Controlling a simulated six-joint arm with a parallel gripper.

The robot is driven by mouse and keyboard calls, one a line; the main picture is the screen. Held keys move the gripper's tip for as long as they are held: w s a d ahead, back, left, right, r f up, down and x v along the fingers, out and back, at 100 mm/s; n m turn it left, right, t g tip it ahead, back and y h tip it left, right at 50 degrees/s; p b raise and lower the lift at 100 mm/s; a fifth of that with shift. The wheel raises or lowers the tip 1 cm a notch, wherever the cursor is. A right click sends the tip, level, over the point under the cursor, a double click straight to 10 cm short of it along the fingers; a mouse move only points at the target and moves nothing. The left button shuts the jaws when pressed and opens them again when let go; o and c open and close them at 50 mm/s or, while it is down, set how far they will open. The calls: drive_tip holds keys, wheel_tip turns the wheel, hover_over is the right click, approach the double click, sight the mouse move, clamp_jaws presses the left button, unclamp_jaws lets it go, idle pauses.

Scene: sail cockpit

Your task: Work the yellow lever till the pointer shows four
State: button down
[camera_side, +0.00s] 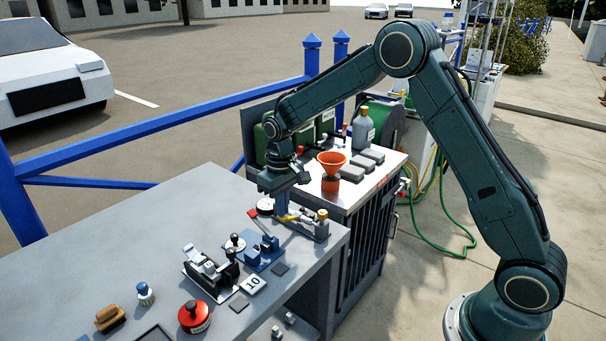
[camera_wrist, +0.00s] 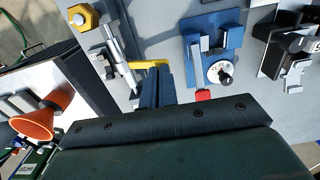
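The yellow lever (camera_side: 287,217) sticks out from a grey device (camera_side: 314,230) at the bench's far right corner; the wrist view shows the lever (camera_wrist: 148,64) beside the grey body. My gripper (camera_side: 282,212) points down at the lever. In the wrist view its two blue fingers (camera_wrist: 157,70) are close together, with their tips at the lever; I cannot tell whether they touch it. A white dial with a black knob (camera_wrist: 221,73) is beside the blue fixture, also in the side view (camera_side: 235,243). Another white disc (camera_side: 265,207) is left of my gripper. I cannot read a pointer.
A blue fixture with a red-tipped lever (camera_side: 264,250) stands close by. A black-and-white device (camera_side: 211,272), a card marked 10 (camera_side: 253,284) and a red round container (camera_side: 194,317) are nearer the camera. An orange funnel (camera_side: 331,162) stands on the cabinet behind.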

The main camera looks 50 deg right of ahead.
drive_tip(key=shift+f, duration=1.4)
drive_tip(key=shift+r, duration=0.1)
drive_tip(key=shift+r, duration=3.2)
